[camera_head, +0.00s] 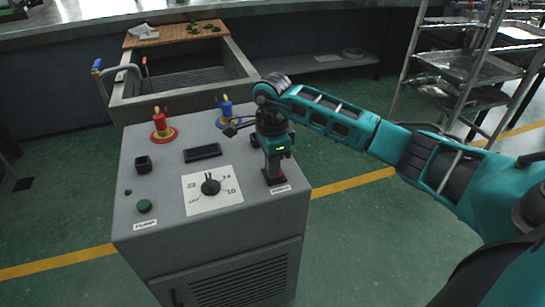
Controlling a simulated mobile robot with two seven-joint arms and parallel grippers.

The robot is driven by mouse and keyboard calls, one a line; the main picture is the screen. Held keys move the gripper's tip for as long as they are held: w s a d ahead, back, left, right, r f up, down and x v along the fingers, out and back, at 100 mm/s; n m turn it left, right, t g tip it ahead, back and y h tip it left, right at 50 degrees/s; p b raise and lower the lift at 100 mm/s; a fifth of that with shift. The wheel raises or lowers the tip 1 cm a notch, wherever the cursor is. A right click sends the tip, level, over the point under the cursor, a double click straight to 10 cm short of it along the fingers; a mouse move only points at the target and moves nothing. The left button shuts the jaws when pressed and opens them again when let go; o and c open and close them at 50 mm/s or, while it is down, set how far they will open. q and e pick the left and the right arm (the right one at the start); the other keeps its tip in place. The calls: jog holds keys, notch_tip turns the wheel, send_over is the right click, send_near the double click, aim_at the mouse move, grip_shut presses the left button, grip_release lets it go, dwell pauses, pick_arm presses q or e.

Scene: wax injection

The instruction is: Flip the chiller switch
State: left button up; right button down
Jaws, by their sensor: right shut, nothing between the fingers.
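The grey machine cabinet (130,208) stands in front of me with a control panel on its top. My right gripper (273,172) points down at the panel's right side, over a dark red and black switch (275,180) with a small label (281,189) in front of it. The gripper is shut with nothing held, and its fingers largely hide the switch. I cannot tell whether they touch it or which way it is set. My left gripper is not in view.
A sink (123,107) lies behind; a metal rack (407,62) stands right.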

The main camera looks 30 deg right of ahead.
jog(key=shift+f, duration=0.1)
jog(key=shift+s+f+t+b, duration=0.1)
jog(key=shift+f+t+b, duration=0.35)
jog(key=shift+t+b, duration=0.2)
jog(key=shift+s+r, duration=0.1)
jog(key=shift+r, duration=0.15)
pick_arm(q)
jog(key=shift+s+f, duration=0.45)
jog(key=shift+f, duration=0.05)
pick_arm(e)
jog(key=shift+f, duration=0.1)
jog(key=shift+w+d+r, duration=0.15)
jog(key=shift+w+r, duration=0.1)
jog(key=shift+w, duration=0.55)
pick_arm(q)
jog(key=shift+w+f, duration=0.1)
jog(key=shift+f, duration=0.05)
